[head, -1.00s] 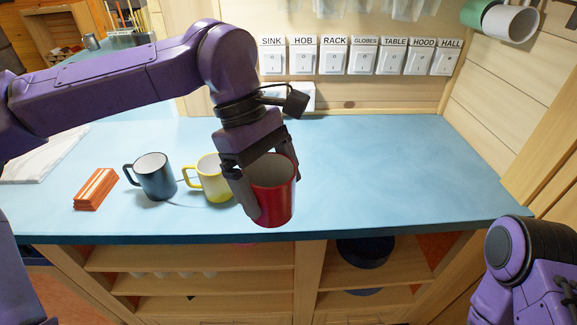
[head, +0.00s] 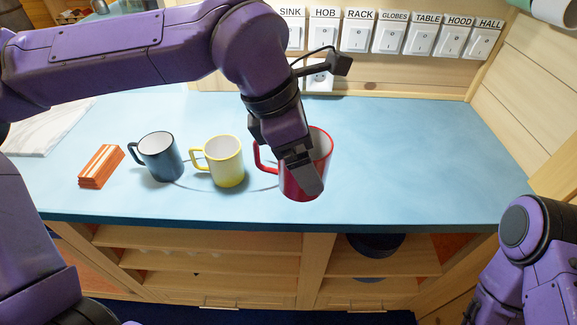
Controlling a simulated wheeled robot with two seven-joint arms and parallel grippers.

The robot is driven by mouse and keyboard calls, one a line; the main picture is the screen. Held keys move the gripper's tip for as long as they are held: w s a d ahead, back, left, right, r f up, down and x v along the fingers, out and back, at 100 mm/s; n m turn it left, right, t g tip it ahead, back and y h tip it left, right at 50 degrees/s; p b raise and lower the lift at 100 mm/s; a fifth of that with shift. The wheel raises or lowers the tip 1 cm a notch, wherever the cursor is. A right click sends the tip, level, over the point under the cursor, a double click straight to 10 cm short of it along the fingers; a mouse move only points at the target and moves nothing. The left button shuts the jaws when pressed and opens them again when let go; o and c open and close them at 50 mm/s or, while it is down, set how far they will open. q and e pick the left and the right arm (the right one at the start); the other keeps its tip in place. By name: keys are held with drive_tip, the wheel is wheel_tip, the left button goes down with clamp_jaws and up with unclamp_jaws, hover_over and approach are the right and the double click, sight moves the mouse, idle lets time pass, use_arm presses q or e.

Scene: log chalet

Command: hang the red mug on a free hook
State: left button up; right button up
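The red mug (head: 318,150) is upright over the front part of the blue counter, right of the yellow mug, with its handle toward the left. My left gripper (head: 303,178) comes down on it from above and is shut on it. One finger lies across the near outside wall; the other is hidden. I cannot tell whether the mug's base touches the counter. My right gripper is not clearly seen; only my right arm shows at the lower right. No free hook is in view.
A yellow mug (head: 226,165) and a dark blue mug (head: 160,160) stand to the left, beside an orange block stack (head: 101,166). Labelled switches (head: 389,36) line the back wall. A pale mug (head: 556,10) is cut off at the top right. The counter's right side (head: 430,150) is clear.

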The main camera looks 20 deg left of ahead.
use_arm(q)
drive_tip(key=w+a+f+p, duration=0.1)
drive_tip(key=w+f, duration=0.3)
drive_tip(key=w+a+f+p, duration=0.2)
drive_tip(key=w+f, duration=0.2)
drive_tip(key=w+a+f+p, duration=0.1)
drive_tip(key=w+a+f, duration=0.1)
drive_tip(key=w+f, duration=0.1)
drive_tip(key=shift+w+f+p, duration=0.3)
drive_tip(key=shift+w+f, duration=0.1)
drive_tip(key=shift+f, duration=0.15)
drive_tip(key=shift+d+f, duration=0.1)
